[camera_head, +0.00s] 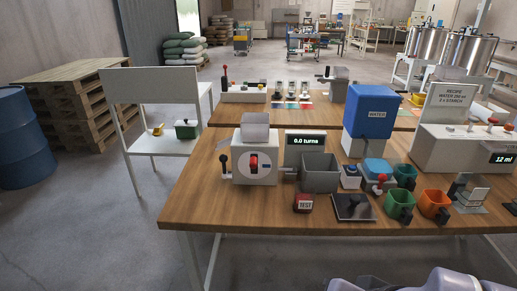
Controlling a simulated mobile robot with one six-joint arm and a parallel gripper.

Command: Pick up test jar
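A small dark red block-like thing (304,203) with a white label reading TEST sits at the front of the wooden table; I cannot tell whether it is the test jar. A small clear or grey item on a stand (468,192) is at the right, too small to make out as a jar. My gripper is not in view. Only pale, rounded parts, likely of my own arm, show at the bottom edge, right of centre.
The wooden table (230,212) holds a crank machine (255,170), a grey bin (320,174), a blue WATER tank (371,112), a dark plate (352,208), a green cup (399,202) and an orange cup (434,205). The table's front-left is clear.

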